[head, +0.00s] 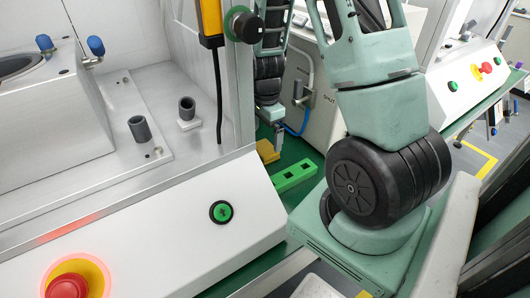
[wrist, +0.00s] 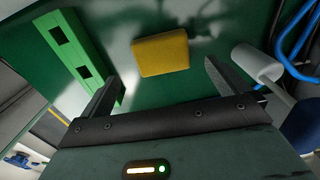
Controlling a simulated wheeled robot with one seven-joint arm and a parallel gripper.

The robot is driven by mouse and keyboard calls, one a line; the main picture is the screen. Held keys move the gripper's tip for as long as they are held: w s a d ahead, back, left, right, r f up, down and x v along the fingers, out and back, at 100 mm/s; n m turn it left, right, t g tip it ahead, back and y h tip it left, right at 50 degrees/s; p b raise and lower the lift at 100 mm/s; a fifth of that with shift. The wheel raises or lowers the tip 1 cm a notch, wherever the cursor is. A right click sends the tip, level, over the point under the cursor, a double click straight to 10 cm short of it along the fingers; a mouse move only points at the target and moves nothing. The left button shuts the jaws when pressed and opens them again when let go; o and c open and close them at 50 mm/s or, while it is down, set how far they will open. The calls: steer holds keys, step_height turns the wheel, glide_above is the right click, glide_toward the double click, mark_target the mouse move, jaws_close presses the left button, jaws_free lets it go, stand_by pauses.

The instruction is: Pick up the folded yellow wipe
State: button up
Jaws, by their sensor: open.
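The folded yellow wipe (wrist: 161,54) lies on the green surface (wrist: 205,85), ahead of and between the fingers of my gripper (wrist: 160,80) in the wrist view. The gripper is open and empty, and a gap shows between the fingertips and the wipe. In the head view the wipe (head: 267,151) is a small yellow patch beside the press housing, partly hidden. My gripper (head: 278,143) points down just to the right of it there.
A green block with square holes (wrist: 68,45) lies close to the left finger; it also shows in the head view (head: 294,176). A pale cylinder (wrist: 256,62) and blue hose (wrist: 290,50) are near the right finger. The white press panel (head: 150,235) stands at the left.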

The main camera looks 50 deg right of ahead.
mark_target(265, 148)
step_height(265, 148, down, 5)
steer(key=shift+w+f, duration=0.1)
steer(key=shift+w, duration=0.05)
steer(key=c, duration=1)
